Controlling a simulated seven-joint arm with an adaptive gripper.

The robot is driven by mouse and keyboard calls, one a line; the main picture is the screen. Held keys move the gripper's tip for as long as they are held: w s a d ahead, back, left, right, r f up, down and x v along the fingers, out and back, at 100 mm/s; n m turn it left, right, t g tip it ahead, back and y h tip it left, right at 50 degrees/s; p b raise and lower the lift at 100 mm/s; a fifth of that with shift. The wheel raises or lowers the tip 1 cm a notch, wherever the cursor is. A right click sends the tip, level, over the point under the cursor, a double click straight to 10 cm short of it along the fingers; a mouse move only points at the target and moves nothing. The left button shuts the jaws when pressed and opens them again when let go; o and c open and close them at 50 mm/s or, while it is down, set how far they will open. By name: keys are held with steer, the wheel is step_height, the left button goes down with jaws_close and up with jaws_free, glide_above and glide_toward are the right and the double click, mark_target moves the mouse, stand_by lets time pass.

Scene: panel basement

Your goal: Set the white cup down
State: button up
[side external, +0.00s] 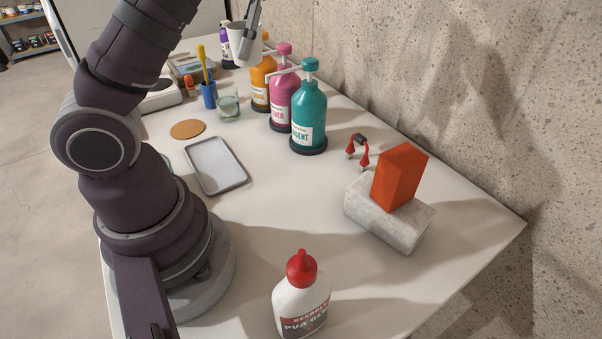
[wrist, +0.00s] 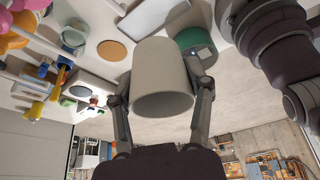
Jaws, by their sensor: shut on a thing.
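The white cup (side external: 238,46) is held up in the air at the top of the side view, above the back part of the table. In the wrist view the cup (wrist: 162,80) fills the middle, its open rim facing the camera. My gripper (wrist: 161,92) has one finger on each side of the cup and is shut on it. In the side view my gripper (side external: 249,35) is partly cut off by the top edge. The cup is clear of the table (side external: 280,195). It overlaps the orange bottle in the picture.
Pump bottles, orange (side external: 261,84), pink (side external: 283,98) and teal (side external: 309,112), stand along the wall side. A glass (side external: 228,108), cork coaster (side external: 188,129) and grey tray (side external: 215,166) lie nearer my arm. A red block (side external: 400,174) rests on a stone piece; a glue bottle (side external: 301,300) stands in front.

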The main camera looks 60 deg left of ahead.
mark_target(201, 166)
steer(key=s+a+n+h, duration=0.2)
steer(key=s+a+n, duration=0.35)
steer(key=s, duration=0.35)
steer(key=shift+m+g, duration=0.3)
steer(key=shift+m, duration=0.15)
steer(key=f, duration=2.1)
steer(key=shift+a+f, duration=0.1)
steer(key=shift+a, duration=0.2)
steer(key=shift+f, duration=0.1)
steer(key=o, duration=0.9)
steer(key=shift+o, duration=0.2)
